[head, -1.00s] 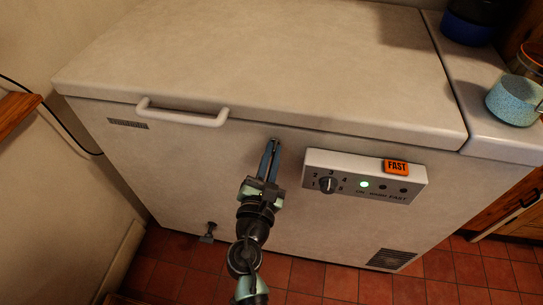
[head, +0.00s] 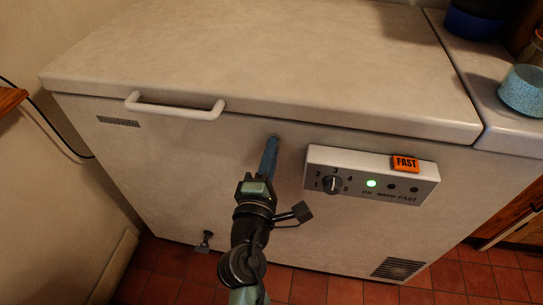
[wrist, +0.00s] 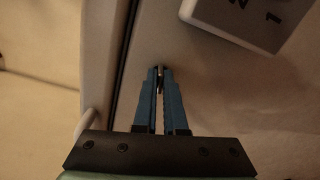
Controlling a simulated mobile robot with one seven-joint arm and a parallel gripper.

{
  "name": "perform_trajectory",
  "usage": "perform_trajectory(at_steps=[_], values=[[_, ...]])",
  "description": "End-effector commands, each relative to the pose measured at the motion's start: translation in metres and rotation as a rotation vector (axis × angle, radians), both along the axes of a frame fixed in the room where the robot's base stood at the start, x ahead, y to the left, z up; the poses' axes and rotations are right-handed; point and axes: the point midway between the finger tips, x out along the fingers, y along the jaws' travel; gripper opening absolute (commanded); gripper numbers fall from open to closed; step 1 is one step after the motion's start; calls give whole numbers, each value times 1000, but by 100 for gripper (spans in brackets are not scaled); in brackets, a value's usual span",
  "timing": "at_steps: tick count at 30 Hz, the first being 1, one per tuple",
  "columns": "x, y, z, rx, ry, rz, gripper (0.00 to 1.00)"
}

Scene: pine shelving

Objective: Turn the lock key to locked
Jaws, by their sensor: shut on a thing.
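The lock key (wrist: 161,78) shows in the wrist view as a small metallic piece between my fingertips, against the front of the chest freezer (head: 190,185). My gripper (head: 272,142) is shut on it, just below the lid and left of the control panel. The blue fingers also show in the wrist view (wrist: 160,72), pointing at the freezer front. In the head view the fingers hide the key and its lock. I cannot tell from these views which way the key points.
The white lid handle (head: 175,106) is to the left. A blue speckled pot (head: 523,91) stands at right.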

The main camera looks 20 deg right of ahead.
Motion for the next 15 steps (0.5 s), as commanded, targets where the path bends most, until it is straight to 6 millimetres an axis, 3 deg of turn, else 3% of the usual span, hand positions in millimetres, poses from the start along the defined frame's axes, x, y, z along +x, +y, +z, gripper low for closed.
perform_trajectory(at_steps=[15], values=[[0, 1, -3, 197, -130, 1, 0]])
